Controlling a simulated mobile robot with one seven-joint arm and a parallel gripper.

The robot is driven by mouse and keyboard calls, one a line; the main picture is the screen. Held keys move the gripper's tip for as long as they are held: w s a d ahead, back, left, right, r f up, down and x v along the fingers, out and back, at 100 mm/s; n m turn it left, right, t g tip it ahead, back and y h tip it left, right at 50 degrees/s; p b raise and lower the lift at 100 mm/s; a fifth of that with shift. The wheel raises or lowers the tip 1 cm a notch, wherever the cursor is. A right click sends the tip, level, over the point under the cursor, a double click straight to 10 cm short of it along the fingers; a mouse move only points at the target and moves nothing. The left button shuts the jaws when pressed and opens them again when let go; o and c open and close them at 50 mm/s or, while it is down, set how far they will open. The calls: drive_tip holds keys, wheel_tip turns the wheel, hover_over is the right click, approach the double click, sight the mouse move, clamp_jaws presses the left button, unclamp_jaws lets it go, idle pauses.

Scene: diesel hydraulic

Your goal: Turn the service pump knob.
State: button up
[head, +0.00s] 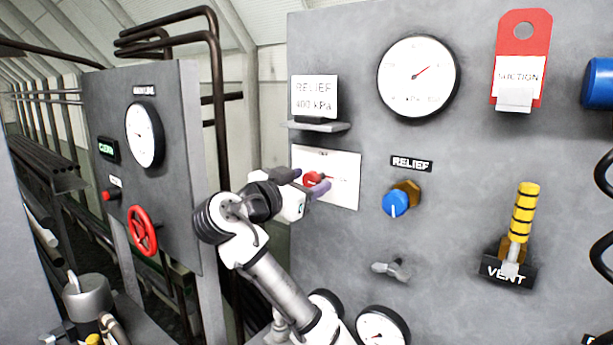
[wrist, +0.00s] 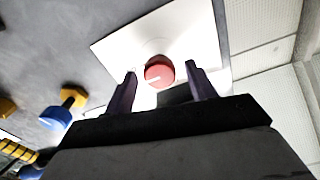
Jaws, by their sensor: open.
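The red knob (head: 313,180) sits on a white plate (head: 345,192) on the grey panel; the plate's print is too small to read, so I cannot confirm it as the service pump knob. In the wrist view the red knob (wrist: 159,72) has a white pointer line and shows between my fingertips. My gripper (head: 306,184) is open in front of the plate, with one finger to each side of the knob. In the wrist view my gripper (wrist: 162,72) appears empty, and I cannot tell whether the fingers touch the knob.
Right of the plate are a blue relief knob (head: 396,203) and a yellow-striped vent lever (head: 523,212). A wing-shaped handle (head: 391,269) is below. A small shelf (head: 316,125) with a relief card juts out above the plate. A red handwheel (head: 142,231) is on the left panel.

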drive_tip(key=shift+w+d, duration=0.1)
drive_tip(key=shift+w, duration=0.05)
drive_tip(key=shift+c, duration=0.5)
drive_tip(key=c, duration=0.9)
